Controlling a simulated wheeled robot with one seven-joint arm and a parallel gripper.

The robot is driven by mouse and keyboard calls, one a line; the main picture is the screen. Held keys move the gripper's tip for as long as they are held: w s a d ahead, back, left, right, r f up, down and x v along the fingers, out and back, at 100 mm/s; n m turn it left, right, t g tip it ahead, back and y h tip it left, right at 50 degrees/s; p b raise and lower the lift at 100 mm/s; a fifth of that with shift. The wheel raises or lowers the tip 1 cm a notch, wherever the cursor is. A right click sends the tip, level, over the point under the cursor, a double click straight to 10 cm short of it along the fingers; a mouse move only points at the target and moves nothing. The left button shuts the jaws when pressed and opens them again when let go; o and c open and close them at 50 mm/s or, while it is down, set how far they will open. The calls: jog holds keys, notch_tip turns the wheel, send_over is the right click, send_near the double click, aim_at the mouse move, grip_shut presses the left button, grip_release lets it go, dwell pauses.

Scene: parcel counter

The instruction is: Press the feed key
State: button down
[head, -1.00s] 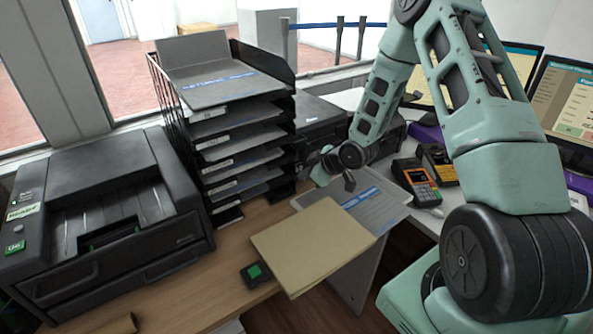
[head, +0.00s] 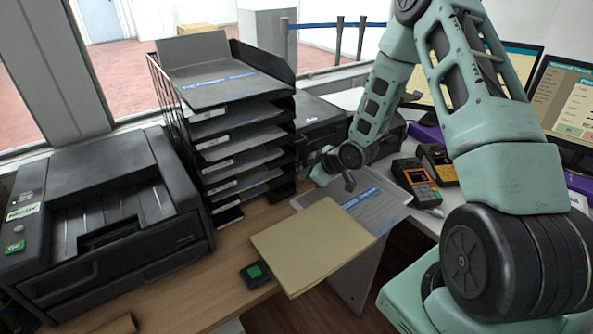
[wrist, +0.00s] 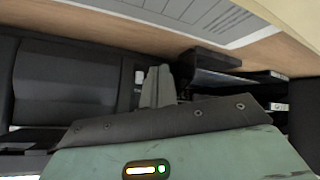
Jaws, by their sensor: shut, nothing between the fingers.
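No key is clearly marked as the feed key. A green key labelled like "Go" (head: 14,247) is on the front left panel of the large black printer (head: 105,190). A small black box with a green top (head: 255,272) lies on the wooden counter at the front. In the wrist view my gripper (wrist: 160,72) is shut and empty, its fingers close together in front of dark equipment. In the head view the end of my arm is above the grey clipboard, right of the tray rack, far from the "Go" key; its fingertips are hard to make out.
A black tray rack (head: 236,150) with papers stands right of the printer. A tan envelope (head: 312,246) overlaps a grey clipboard (head: 385,205) at the counter edge. A card terminal (head: 416,182) and monitors (head: 562,103) are at the right. A smaller black machine (head: 318,112) sits behind the rack.

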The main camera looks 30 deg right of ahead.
jog(key=shift+w, duration=0.1)
jog(key=shift+w, duration=0.35)
jog(key=shift+w+r, duration=0.15)
jog(key=shift+w, duration=0.25)
dwell(0.7)
jog(key=shift+s+d, duration=0.25)
jog(key=shift+s, duration=0.35)
jog(key=shift+s, duration=0.1)
